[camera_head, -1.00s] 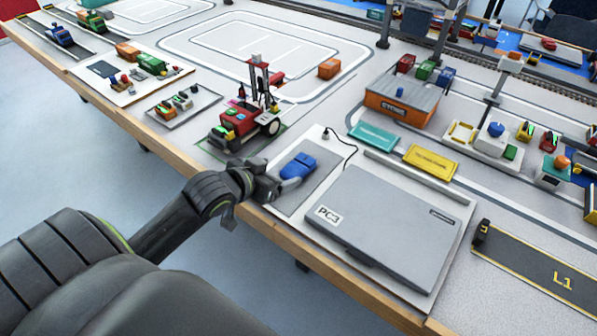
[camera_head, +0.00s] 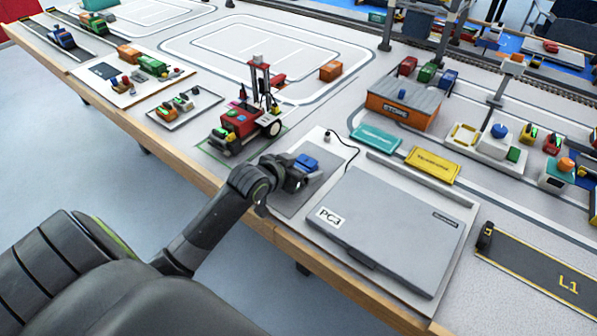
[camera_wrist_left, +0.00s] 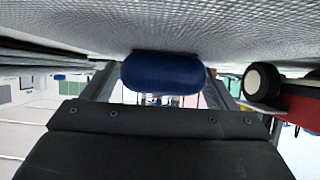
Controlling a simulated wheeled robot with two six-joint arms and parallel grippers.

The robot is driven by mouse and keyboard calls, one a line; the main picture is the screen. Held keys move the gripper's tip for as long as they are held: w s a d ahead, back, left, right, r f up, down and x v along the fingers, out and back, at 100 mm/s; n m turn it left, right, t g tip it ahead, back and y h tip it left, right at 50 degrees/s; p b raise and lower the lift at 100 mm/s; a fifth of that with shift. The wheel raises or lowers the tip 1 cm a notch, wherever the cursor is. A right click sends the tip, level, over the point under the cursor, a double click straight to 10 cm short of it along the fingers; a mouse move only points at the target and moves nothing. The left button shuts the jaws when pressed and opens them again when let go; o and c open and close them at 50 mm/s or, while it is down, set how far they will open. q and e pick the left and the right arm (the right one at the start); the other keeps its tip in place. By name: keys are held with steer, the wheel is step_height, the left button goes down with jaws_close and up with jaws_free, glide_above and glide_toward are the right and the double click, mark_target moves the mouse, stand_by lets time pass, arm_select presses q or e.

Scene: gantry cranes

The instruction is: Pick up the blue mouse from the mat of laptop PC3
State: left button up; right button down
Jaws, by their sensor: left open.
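The blue mouse (camera_head: 307,162) lies on the grey mat (camera_head: 291,190) beside the closed grey laptop PC3 (camera_head: 392,226). My left gripper (camera_head: 293,172) is low over the mat, with its fingers around the near part of the mouse. In the left wrist view the mouse (camera_wrist_left: 163,73) sits between the two open fingers of the left gripper (camera_wrist_left: 162,84), with the mat's textured surface along the top. Whether the fingers touch the mouse's sides cannot be told. The near part of the mouse is hidden by the gripper in the head view. My right gripper is not in view.
A red forklift model (camera_head: 246,121) stands just left of the mat, and it also shows at the right in the left wrist view (camera_wrist_left: 292,98). A black cable (camera_head: 343,140) lies behind the mat. Teal (camera_head: 376,138) and yellow (camera_head: 433,164) plates lie behind the laptop.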

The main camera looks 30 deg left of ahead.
arm_select(q)
steer(key=c, duration=1.1)
